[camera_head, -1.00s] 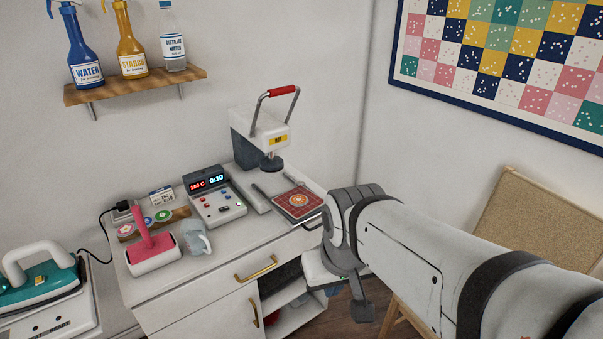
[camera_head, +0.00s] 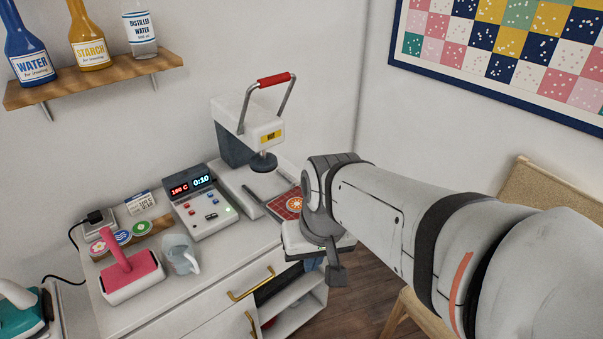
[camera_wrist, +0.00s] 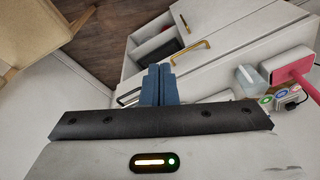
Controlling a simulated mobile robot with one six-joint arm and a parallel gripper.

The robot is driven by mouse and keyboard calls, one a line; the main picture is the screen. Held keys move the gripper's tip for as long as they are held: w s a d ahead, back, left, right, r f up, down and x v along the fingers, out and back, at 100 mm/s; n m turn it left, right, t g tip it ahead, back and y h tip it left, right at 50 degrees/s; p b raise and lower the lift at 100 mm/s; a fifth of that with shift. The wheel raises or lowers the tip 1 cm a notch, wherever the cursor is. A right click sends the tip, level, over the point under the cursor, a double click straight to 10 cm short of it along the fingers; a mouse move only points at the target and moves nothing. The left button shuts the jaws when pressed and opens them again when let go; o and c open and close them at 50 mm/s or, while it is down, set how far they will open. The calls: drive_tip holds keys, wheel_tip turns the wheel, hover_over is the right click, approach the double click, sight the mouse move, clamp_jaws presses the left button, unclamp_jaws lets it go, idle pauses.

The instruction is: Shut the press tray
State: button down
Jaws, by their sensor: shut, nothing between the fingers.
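The press tray (camera_head: 285,207), with a red checked cloth and an orange round patch on it, is slid out in front of the white heat press (camera_head: 262,128). My arm covers its right side and front in the head view. My gripper shows in the wrist view (camera_wrist: 158,85) with its blue fingers together and nothing between them. In the head view its fingertips are hidden behind my wrist, close to the tray's front. A dark curved bar (camera_wrist: 128,97), perhaps the tray's handle, lies just left of the fingers in the wrist view; I cannot tell whether they touch.
The control box (camera_head: 205,203) stands left of the press. A pink lint roller (camera_head: 128,268) and a clear jug (camera_head: 180,254) stand on the cabinet top. The cabinet drawer has a brass handle (camera_head: 251,283). A beige board (camera_head: 545,190) stands at the right.

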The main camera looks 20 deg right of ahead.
wheel_tip(320, 180, down, 10)
drive_tip(key=w+m+g+y+b, duration=0.1)
drive_tip(key=m+g+y+b, duration=0.1)
drive_tip(key=m+y+b, duration=0.5)
drive_tip(key=w+d+f+m+t+y+b, duration=0.3)
drive_tip(key=w+d+f+m+t+b, duration=0.25)
drive_tip(key=m, duration=0.55)
drive_tip(key=w+d+f+m+t+h+b, duration=0.2)
drive_tip(key=d+m+t, duration=0.4)
drive_tip(key=d, duration=0.3)
drive_tip(key=w+d+f+m+t+h+b, duration=0.25)
drive_tip(key=d+m+t, duration=0.25)
drive_tip(key=d+m, duration=0.3)
drive_tip(key=w+a+n+b, duration=0.1)
drive_tip(key=w+a, duration=0.3)
drive_tip(key=w, duration=0.8)
drive_tip(key=shift+w+r, duration=0.25)
drive_tip(key=shift+r, duration=0.2)
